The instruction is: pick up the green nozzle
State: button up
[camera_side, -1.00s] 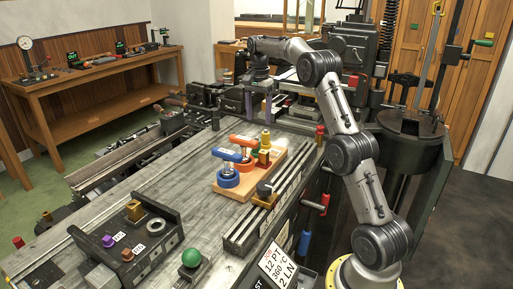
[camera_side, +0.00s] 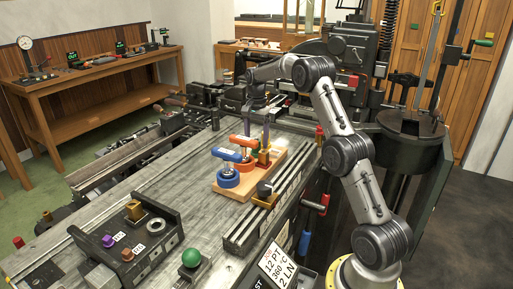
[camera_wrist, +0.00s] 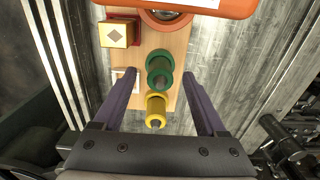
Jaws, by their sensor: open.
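The green nozzle (camera_wrist: 159,66) stands on a wooden board (camera_wrist: 178,42) in the wrist view, seen from above with its dark bore showing. A yellow nozzle (camera_wrist: 156,106) stands right beside it, nearer the wrist. My gripper (camera_wrist: 159,75) is open and empty, its two purple fingers appearing on either side of the green nozzle. In the side view my gripper (camera_side: 257,136) points down over the far end of the board. The fingers and other parts largely hide the nozzles there, and I cannot tell the exact height gap.
A brass block (camera_wrist: 117,33) with red sides stands left of the nozzles. An orange handle (camera_wrist: 190,7) crosses the top of the wrist view. In the side view, a blue ring (camera_side: 228,179) sits at the board's near end, and dark rails (camera_side: 262,222) run alongside.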

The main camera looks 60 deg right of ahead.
grip_shut()
jog(key=shift+r, duration=0.2)
dwell(0.3)
jog(key=shift+r, duration=0.25)
notch_tip(320, 180, up, 2)
jog(key=shift+r, duration=0.1)
jog(key=s+a+r, duration=0.8)
jog(key=s+r, duration=0.2)
jog(key=s, duration=0.1)
jog(key=shift+s, duration=0.3)
